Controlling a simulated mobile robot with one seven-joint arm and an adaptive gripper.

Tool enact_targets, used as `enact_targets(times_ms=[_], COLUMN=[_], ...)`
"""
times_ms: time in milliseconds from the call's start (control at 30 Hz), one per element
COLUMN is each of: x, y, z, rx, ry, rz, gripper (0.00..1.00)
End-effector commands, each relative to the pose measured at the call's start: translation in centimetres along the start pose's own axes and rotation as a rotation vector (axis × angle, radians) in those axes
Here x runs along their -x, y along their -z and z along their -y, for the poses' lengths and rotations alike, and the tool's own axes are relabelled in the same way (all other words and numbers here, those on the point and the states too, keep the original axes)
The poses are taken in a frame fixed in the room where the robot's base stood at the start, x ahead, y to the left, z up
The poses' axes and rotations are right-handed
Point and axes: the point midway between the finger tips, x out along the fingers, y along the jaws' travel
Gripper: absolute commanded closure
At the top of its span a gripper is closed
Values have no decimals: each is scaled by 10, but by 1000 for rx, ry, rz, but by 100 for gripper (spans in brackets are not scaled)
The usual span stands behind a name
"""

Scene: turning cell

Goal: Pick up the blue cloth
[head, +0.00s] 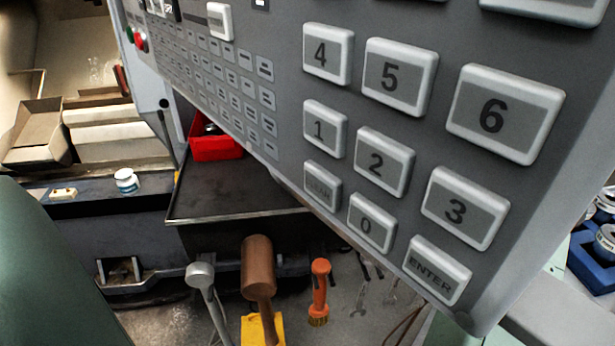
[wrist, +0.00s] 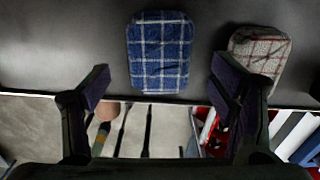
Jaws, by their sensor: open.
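The blue cloth (wrist: 160,52) is a folded, rounded pad with a white check pattern. It lies on a dark grey surface in the upper middle of the wrist view. My gripper (wrist: 160,95) is open, with one finger on each side of the picture and nothing between them. The cloth shows beyond the fingertips, roughly centred in the gap and apart from both fingers. The cloth and my gripper do not show in the head view.
A red-and-beige checked cloth (wrist: 260,52) lies right of the blue one, partly behind the right finger. In the head view a large keypad panel (head: 400,125) fills the right. A dark tray (head: 235,190), a red bin (head: 212,146) and hanging hammers (head: 257,265) are below and left.

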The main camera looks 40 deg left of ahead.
Motion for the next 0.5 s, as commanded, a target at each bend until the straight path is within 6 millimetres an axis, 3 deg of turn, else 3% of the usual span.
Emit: enact_targets(times_ms=[200,500], x=[-30,-36], y=[-1,-1], z=[1,0], rx=[-2,-1], ry=[1,0], rz=[0,1], gripper=[22,22])
